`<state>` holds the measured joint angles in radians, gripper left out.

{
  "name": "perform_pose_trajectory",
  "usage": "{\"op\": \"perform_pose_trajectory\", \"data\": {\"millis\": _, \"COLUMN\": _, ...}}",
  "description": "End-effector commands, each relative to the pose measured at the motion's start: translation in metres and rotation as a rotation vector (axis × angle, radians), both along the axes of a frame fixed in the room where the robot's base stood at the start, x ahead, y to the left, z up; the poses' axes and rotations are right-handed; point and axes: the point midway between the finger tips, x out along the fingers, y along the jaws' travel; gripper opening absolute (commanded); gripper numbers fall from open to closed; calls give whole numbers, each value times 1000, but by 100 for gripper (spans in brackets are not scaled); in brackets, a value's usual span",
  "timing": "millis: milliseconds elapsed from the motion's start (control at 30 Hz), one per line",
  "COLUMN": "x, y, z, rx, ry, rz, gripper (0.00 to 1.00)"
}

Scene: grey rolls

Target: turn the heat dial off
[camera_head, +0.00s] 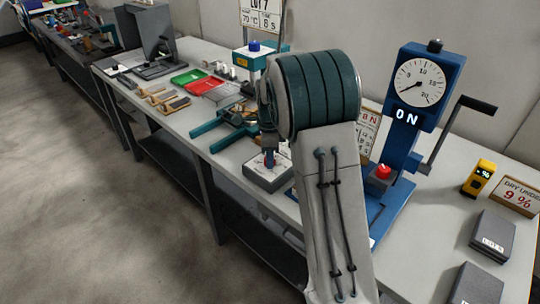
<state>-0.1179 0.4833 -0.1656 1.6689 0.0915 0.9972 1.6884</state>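A low grey box (267,178) sits on the bench just left of my grey arm. Its top carries a pale marked patch that looks like a dial face (256,164); I cannot read its setting. My gripper (270,160) points down at this patch from under the dark green arm joint. Its tips are at or just above the box top and hide the middle of it. Whether they touch or grip a knob is too small to tell. A teal two-armed tool (222,128) lies left of the wrist.
A blue gauge stand (413,120) marked "ON", with a red button (383,171) and crank, stands right of my arm. A yellow meter (479,178) and grey blocks (493,236) lie further right. Green and red trays (206,85) lie beyond the tool.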

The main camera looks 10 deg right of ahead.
Motion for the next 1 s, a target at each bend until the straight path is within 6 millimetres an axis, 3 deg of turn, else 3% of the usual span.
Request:
{"op": "perform_pose_trajectory", "data": {"millis": 467, "x": 0, "y": 0, "z": 1, "rx": 0, "ry": -1, "rz": 67, "gripper": 10}}
{"op": "perform_pose_trajectory", "data": {"millis": 1000, "x": 1, "y": 0, "z": 1, "rx": 0, "ry": -2, "rz": 516, "gripper": 10}}
